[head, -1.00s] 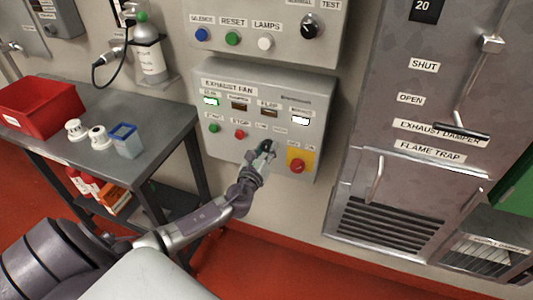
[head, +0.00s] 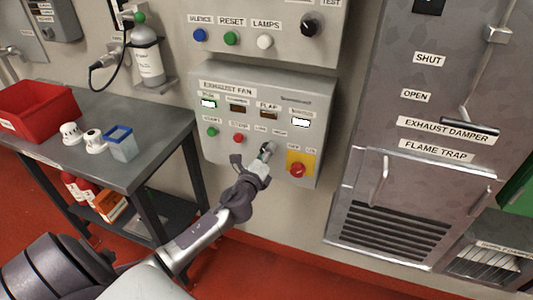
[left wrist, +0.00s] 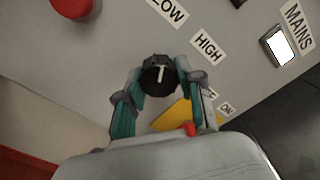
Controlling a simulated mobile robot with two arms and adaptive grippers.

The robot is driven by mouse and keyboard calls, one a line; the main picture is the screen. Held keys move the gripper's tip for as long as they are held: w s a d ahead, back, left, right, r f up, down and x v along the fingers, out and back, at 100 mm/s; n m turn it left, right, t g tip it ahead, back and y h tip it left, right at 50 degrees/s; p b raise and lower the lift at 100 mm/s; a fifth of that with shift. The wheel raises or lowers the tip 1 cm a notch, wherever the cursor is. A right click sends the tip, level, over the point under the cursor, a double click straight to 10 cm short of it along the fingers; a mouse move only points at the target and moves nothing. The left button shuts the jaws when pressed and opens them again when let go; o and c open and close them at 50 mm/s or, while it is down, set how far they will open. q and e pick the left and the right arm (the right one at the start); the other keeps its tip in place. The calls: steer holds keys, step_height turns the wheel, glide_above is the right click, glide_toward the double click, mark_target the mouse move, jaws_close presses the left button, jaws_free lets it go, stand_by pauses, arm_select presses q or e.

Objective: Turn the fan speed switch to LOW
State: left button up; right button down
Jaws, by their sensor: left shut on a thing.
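The fan speed switch is a round black knob with a white pointer mark (left wrist: 159,75), low on the grey exhaust fan panel (head: 217,152). In the left wrist view the LOW label (left wrist: 168,11) and the HIGH label (left wrist: 207,47) lie above and to the upper right of it. My left gripper (head: 254,158) is at the knob; in the left wrist view its teal-padded fingers (left wrist: 159,88) stand on both sides and are shut on it. I cannot tell clearly which label the pointer faces. My right gripper is not in view.
A red rotary switch on a yellow plate (head: 298,170) sits close right of the knob. Green (head: 212,132) and red (head: 238,138) buttons are to its left. A metal table (head: 150,170) with a red bin (head: 40,108) stands left; the damper cabinet (head: 400,195) is right.

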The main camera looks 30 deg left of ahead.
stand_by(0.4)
arm_select(q)
steer(key=o, duration=1.2)
steer(key=shift+c, duration=0.2)
steer(key=v, duration=1.2)
